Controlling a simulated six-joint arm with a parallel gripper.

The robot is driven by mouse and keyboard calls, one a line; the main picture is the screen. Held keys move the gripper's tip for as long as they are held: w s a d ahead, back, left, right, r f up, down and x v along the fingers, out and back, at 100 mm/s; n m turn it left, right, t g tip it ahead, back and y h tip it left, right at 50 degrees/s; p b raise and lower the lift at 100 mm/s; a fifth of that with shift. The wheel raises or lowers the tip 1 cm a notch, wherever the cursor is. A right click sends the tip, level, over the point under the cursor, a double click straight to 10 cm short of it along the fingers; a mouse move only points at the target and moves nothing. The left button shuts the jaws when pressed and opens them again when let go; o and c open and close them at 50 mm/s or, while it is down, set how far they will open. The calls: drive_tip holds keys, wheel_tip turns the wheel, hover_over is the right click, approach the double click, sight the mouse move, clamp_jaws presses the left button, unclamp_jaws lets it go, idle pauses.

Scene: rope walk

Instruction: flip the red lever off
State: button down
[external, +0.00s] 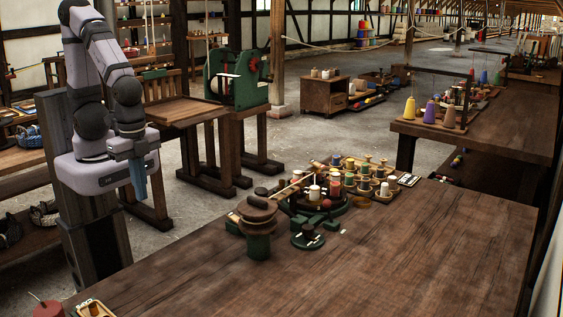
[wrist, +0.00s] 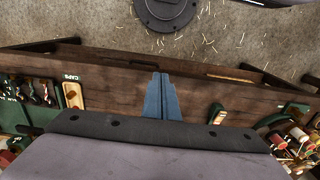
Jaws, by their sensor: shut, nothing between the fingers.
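I cannot make out the red lever for certain. In the external view a green machine (external: 237,80) with small red parts (external: 253,65) stands on a wooden bench at the back, right of my arm. A red round thing (external: 47,309) with a thin rod shows at the bottom left edge, partly cut off. My gripper (external: 143,196) points down with its blue fingers shut and empty, apart from both of these. In the wrist view the shut fingers (wrist: 161,76) show over a brown wooden edge, with no red lever visible near them.
The large wooden table (external: 400,260) is mostly bare at the front and right. A green-based post (external: 259,245) and a cluster of spools (external: 335,185) stand at its back. A tray marked CAPS (wrist: 73,95) shows at left in the wrist view.

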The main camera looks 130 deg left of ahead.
wheel_tip(320, 180, up, 5)
drive_tip(key=w+d+r+n+t+h+p, duration=0.2)
drive_tip(key=w+d+n+t+h, duration=0.1)
drive_tip(key=w, duration=0.8)
drive_tip(key=w+a+r+n+t+y+p, duration=0.1)
drive_tip(key=w+a+r+n+t, duration=0.1)
drive_tip(key=w+a, duration=0.35)
drive_tip(key=w+a+r+n+t+p, duration=0.1)
drive_tip(key=w+a+n+t, duration=0.1)
drive_tip(key=w, duration=0.6)
drive_tip(key=w+a+n+t+y+p, duration=0.1)
drive_tip(key=w+a+n+y, duration=0.15)
drive_tip(key=a, duration=0.55)
drive_tip(key=w+a+n+y+p, duration=0.1)
drive_tip(key=w+a+n+y, duration=0.1)
drive_tip(key=a+n, duration=0.35)
drive_tip(key=s+a+f+n+g+y+p, duration=0.1)
drive_tip(key=s+a+f+n, duration=0.1)
drive_tip(key=a+f, duration=0.3)
drive_tip(key=s+a+f+n+g+y, duration=0.1)
drive_tip(key=s+a+f+g+y, duration=0.1)
drive_tip(key=a+f, duration=0.3)
drive_tip(key=shift+s+a+n+p, duration=0.35)
drive_tip(key=shift+a+n+p, duration=0.05)
drive_tip(key=shift+a, duration=1.45)
drive_tip(key=shift+f+y, duration=0.15)
drive_tip(key=shift+y, duration=0.1)
